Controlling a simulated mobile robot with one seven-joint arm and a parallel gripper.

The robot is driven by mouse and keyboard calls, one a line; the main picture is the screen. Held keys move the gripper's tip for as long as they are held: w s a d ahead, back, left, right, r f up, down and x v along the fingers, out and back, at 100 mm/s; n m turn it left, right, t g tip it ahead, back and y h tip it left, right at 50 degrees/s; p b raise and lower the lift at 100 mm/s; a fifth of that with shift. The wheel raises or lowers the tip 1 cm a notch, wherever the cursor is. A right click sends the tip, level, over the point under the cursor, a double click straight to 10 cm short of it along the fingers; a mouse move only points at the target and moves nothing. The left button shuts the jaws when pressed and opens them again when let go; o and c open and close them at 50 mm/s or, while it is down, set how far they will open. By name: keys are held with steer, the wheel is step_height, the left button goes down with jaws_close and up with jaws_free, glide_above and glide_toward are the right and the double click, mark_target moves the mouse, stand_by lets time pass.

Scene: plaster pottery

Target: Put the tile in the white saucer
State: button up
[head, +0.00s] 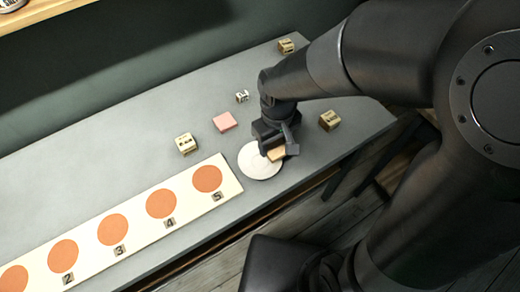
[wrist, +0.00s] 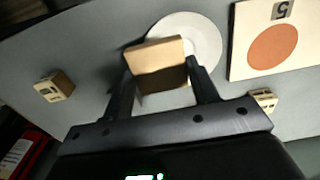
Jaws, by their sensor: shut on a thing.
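The tan tile (head: 276,154), a thick block-like piece, is between the fingers of my gripper (head: 282,146). In the wrist view the tile (wrist: 155,52) shows a light tan face and a shaded brown face, and it looks tilted. My gripper (wrist: 160,72) is shut on it. The white saucer (head: 256,167) lies flat on the grey table, below and partly behind the tile. The saucer (wrist: 205,35) also shows in the wrist view, partly covered by the tile. I cannot tell whether the tile touches the saucer.
A board (head: 138,237) with orange discs and numbers lies left of the saucer. A pink block (head: 225,121) and several small marked cubes, one (head: 186,143) at left and one (head: 329,120) at right, stand around on the grey table (head: 120,170). The table's front edge is close to the saucer.

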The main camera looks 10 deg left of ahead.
steer(key=a, duration=0.1)
steer(key=a+f, duration=0.2)
steer(key=a, duration=0.1)
steer(key=shift+s+f, duration=0.2)
steer(key=shift+f, duration=2)
steer(key=shift+f, duration=0.15)
steer(key=o, duration=0.7)
